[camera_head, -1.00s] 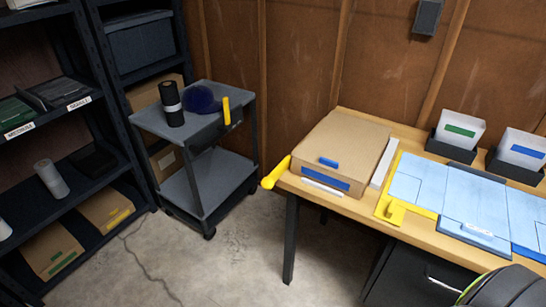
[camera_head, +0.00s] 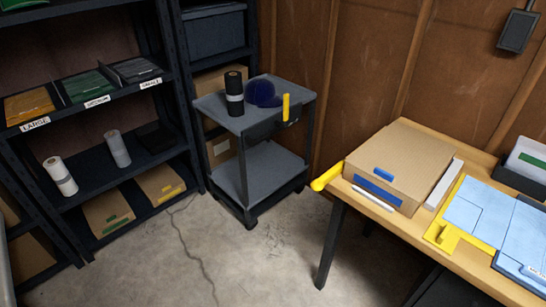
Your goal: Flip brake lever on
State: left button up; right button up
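A grey two-shelf cart (camera_head: 262,166) stands on the concrete floor between the dark shelving and the wooden bench. A short yellow lever (camera_head: 286,107) stands upright on a dark box at the right front of the cart's top; it looks like the brake lever. Another yellow handle (camera_head: 326,176) sticks out from the left corner of the bench; I cannot tell what it works. Neither of my grippers is in view.
A black roll (camera_head: 234,94) and a dark blue round thing (camera_head: 263,93) are on the cart top. Dark shelving (camera_head: 105,95) fills the left. The bench (camera_head: 397,231) on the right holds a cardboard box (camera_head: 402,164). Floor (camera_head: 258,262) in front of the cart is clear.

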aim_at(286, 121)
jog(key=i+j+z, duration=0.15)
jog(key=i+j, duration=0.4)
jog(key=i+j+z, duration=0.1)
jog(key=i+j, duration=0.55)
jog(key=i+j+z, duration=0.15)
jog(key=i+j, duration=0.4)
jog(key=j, duration=0.15)
